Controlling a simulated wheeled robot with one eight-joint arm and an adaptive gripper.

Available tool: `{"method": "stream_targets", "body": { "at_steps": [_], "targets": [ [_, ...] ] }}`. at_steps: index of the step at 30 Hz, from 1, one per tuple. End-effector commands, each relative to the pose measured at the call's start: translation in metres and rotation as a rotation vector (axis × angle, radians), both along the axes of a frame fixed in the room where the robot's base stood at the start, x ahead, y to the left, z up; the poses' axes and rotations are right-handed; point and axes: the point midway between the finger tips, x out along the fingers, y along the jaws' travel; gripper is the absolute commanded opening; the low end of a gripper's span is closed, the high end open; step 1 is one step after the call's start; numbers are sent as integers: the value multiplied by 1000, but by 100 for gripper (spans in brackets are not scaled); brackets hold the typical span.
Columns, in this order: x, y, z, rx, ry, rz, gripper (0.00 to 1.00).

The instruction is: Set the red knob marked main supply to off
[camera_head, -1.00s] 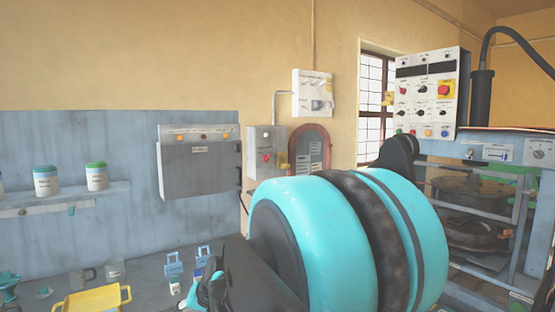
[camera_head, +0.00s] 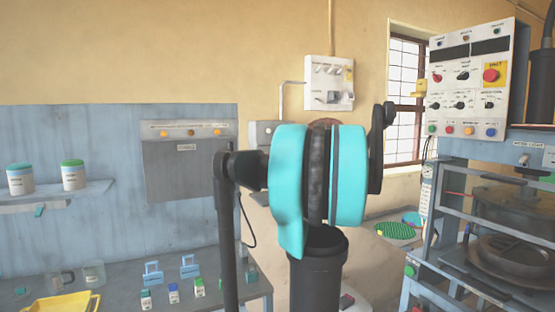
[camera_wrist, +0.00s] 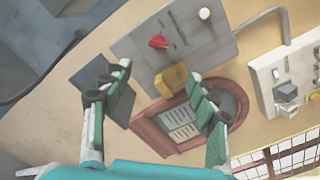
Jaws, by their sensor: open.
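The red knob (camera_wrist: 158,41) shows in the wrist view on the face of a grey switch box (camera_wrist: 185,40), beyond my fingertips and apart from them. Its marking is too small to read. My gripper (camera_wrist: 158,80) is open and empty, with its two green-padded fingers spread to either side below the box. In the head view only the upper left part of the grey box (camera_head: 261,130) shows. My turquoise arm hides the knob and my gripper there.
A yellow block (camera_wrist: 171,80) sits at the box's edge, close to my fingertips. A brown arched board (camera_wrist: 150,132) and a white switch box (camera_head: 329,83) are nearby. A control panel (camera_head: 467,90) with a red button on yellow (camera_head: 491,75) stands at the right.

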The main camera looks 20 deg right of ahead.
Motion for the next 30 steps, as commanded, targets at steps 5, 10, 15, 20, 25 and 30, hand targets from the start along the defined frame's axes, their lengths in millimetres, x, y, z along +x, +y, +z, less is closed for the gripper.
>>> {"method": "stream_targets", "body": {
  "at_steps": [5,10,15,20,25,30],
  "targets": [
    [24,3,0,-1,0,4,60],
    [57,4,-1,-3,1,5,60],
    [91,5,-1,-4,1,4,60],
    [122,6,-1,-4,1,4,60],
    [150,7,-1,-4,1,4,60],
    [165,7,-1,-4,1,3,60]
  ]
}}
